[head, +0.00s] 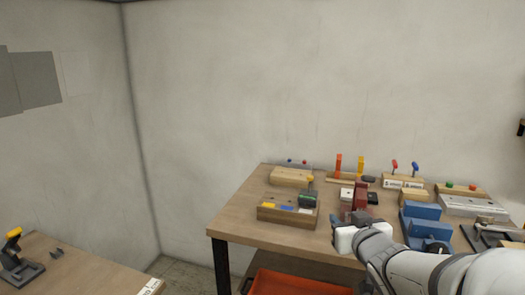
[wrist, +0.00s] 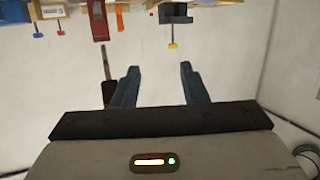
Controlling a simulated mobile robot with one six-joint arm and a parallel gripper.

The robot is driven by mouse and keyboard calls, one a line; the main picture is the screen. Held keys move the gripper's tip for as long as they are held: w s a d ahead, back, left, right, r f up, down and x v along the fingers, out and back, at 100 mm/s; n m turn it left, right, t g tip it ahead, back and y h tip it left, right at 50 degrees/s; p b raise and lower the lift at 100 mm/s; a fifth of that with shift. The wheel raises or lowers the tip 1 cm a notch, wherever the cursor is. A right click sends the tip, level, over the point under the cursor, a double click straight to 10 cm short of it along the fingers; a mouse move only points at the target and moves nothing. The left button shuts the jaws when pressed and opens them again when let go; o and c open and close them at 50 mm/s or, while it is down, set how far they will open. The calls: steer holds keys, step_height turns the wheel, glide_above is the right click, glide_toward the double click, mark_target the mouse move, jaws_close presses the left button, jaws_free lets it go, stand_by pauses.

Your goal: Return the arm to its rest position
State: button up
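My arm (head: 425,270) reaches in from the lower right of the head view, with its white wrist at the front of the workbench (head: 245,222). My gripper (wrist: 158,72) shows in the wrist view with its two blue-grey fingers apart and nothing between them. The wrist view looks upside down, with the bench items along its top edge. A red block (wrist: 98,22) and a dark device with a yellow knob (wrist: 173,45) appear beyond the fingertips there. In the head view the fingers are hard to make out against the bench items.
The bench holds a wooden tray (head: 288,219), blue blocks (head: 423,212), red and orange upright pieces (head: 339,165) and other fixtures close to my arm. An orange bin (head: 300,284) is below. Another table (head: 85,275) stands at lower left. The space between the tables is open.

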steer(key=s+a+g+p, duration=0.2)
steer(key=s+g+p, duration=0.3)
steer(key=s, duration=0.5)
steer(key=s+a+m+g+h+p, duration=0.1)
steer(key=s+g+p, duration=0.4)
steer(key=s, duration=0.5)
steer(key=a+r+g, duration=0.1)
steer(key=g, duration=0.1)
steer(key=shift+g, duration=0.4)
